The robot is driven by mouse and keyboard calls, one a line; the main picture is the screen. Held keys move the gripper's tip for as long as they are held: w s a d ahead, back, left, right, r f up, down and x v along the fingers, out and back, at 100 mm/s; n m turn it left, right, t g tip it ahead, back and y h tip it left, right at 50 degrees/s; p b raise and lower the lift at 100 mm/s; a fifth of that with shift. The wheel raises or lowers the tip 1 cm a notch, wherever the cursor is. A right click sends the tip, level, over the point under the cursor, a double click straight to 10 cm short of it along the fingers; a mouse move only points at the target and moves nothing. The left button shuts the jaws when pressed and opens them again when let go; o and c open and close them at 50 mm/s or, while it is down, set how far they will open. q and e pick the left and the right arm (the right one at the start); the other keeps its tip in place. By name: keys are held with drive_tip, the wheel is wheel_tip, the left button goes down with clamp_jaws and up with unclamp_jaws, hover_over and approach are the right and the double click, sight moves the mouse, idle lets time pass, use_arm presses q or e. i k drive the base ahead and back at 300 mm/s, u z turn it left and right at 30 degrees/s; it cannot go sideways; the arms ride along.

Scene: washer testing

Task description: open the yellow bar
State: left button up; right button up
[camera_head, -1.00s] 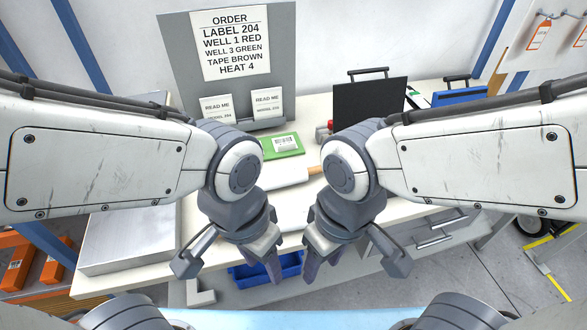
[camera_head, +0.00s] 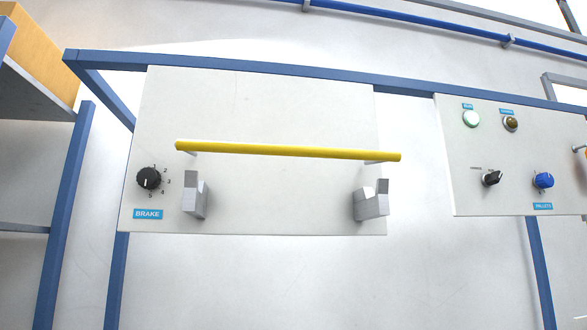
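The yellow bar (camera_head: 290,151) runs nearly level across a pale panel (camera_head: 260,105), its right end slightly lower. Short pale supports show behind both of its ends. Two grey brackets stand below it, a left one (camera_head: 195,196) and a right one (camera_head: 372,202); the bar is above them and not seated in them. Neither of my grippers is in the current head view.
A black BRAKE knob (camera_head: 149,178) with numbers sits left of the bar, above a blue BRAKE label (camera_head: 148,214). A second panel (camera_head: 500,150) on the right carries lamps and knobs, including a blue knob (camera_head: 543,180). Blue frame posts (camera_head: 66,215) stand around them.

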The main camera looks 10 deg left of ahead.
sight(190, 147)
drive_tip(key=z, duration=0.95)
drive_tip(key=k, duration=0.65)
drive_tip(key=u, duration=0.85)
